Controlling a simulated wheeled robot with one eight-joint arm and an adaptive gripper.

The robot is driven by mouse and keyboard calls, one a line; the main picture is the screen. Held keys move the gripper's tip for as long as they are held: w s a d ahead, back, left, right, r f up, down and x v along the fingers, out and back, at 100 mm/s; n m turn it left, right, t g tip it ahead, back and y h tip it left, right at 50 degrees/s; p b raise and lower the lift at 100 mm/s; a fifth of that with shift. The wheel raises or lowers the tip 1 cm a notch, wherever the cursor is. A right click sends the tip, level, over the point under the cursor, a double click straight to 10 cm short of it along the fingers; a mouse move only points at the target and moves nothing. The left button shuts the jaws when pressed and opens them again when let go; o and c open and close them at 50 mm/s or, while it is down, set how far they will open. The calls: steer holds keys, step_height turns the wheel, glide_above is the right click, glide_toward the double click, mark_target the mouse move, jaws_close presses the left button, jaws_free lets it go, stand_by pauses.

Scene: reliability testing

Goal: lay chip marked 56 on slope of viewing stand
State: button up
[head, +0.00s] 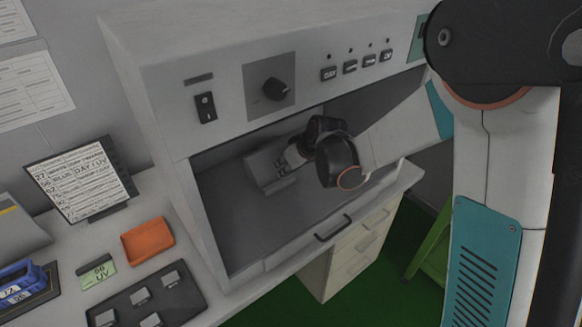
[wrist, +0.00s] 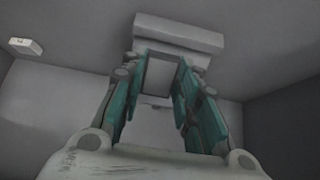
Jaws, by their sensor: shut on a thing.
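My gripper (head: 286,168) reaches into the open grey booth. In the wrist view my gripper (wrist: 159,76) has its teal fingers closed on a flat grey chip (wrist: 158,74); no number can be read on it. The grey viewing stand (head: 262,174) is on the booth floor, partly behind my gripper in the head view. In the wrist view the stand (wrist: 178,33) lies just beyond the fingertips, with the chip in front of its face. I cannot tell whether the chip touches the slope.
The booth (head: 222,205) has side walls and a top panel (head: 225,90) close around my arm. A small white block (wrist: 25,46) sits at the left in the wrist view.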

mark_target(285, 165)
steer(key=shift+w+b+x, duration=0.2)
steer(key=shift+b+x, duration=0.9)
steer(key=shift+x, duration=1.25)
steer(key=shift+a+r, duration=0.2)
steer(key=o, duration=1)
steer(key=shift+c, duration=0.2)
steer(key=v, duration=0.7)
steer(key=shift+r, duration=0.2)
steer(key=shift+s+d, duration=0.15)
